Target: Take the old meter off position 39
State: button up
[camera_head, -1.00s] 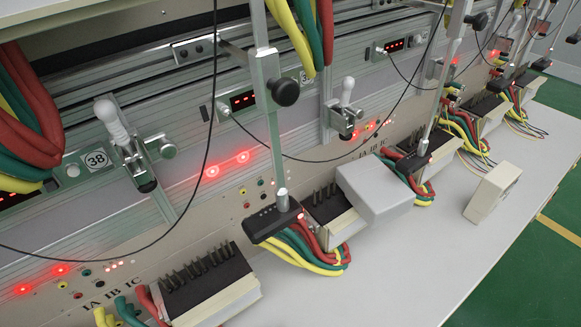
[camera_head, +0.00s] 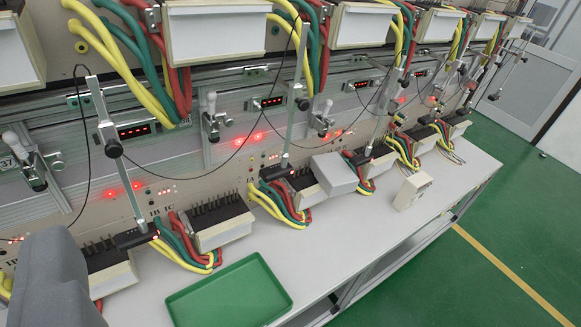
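A grey box-shaped meter (camera_head: 335,174) sits against a black terminal block in the lower row, right of the picture's middle. I cannot read its position number. A separate off-white meter (camera_head: 412,191) stands upright on the bench, to the right of the grey one. The position label 37 (camera_head: 8,161) shows at the left edge; the other labels are too small to read. No gripper fingers show. A grey rounded part of my own arm fills the lower left corner.
An empty green tray (camera_head: 228,294) lies on the white bench (camera_head: 330,238) at the front. Clamp posts (camera_head: 292,115), cables (camera_head: 185,245) and bare terminal blocks (camera_head: 222,230) line the wall. White boxes (camera_head: 212,40) hang above. Green floor lies to the right.

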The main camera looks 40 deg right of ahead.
aim_at(335, 177)
jog(key=u, duration=2.5)
jog(key=k, duration=2.45)
jog(key=z, duration=1.9)
jog(key=i, duration=0.5)
jog(key=z, duration=0.2)
